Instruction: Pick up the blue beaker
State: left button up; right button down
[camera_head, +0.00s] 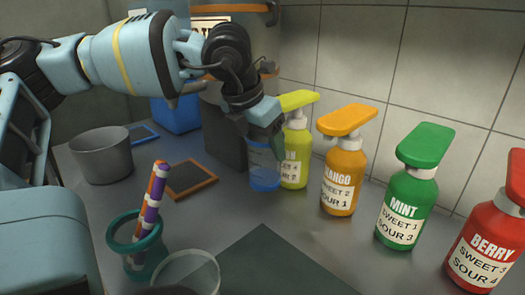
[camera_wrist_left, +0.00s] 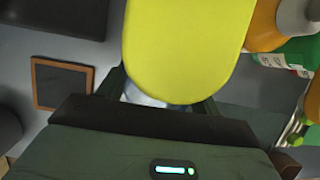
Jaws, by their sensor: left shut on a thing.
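The blue beaker (camera_head: 264,181) is a small clear cup with blue in its lower part. In the head view it is at the counter's back, left of the yellow-green pump bottle (camera_head: 294,158). My left gripper (camera_head: 266,142) comes down from above and is shut on the beaker's upper part. In the left wrist view the yellow pump top (camera_wrist_left: 187,45) covers most of the space between my fingers. Only a pale sliver (camera_wrist_left: 140,97), probably the beaker, shows there. I cannot tell whether the beaker touches the counter. My right gripper is not in view.
Orange (camera_head: 343,165), green (camera_head: 407,200) and red (camera_head: 487,240) pump bottles stand in a row to the right. A teal cup (camera_head: 124,235) with striped sticks and a clear container (camera_head: 190,275) are in front. A metal pot (camera_head: 102,155) and a framed slate (camera_head: 190,178) are left.

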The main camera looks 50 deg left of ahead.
pick_arm(q)
jog(key=s+d+r+b, duration=0.1)
jog(key=s+d+b, duration=0.1)
jog(key=s+d, duration=0.3)
jog(key=s+d+r+b, duration=0.1)
jog(key=s+d+b, duration=0.1)
jog(key=s+d, duration=0.4)
jog(key=s, duration=0.5)
jog(key=shift+s+r, duration=0.1)
jog(key=shift+r, duration=0.05)
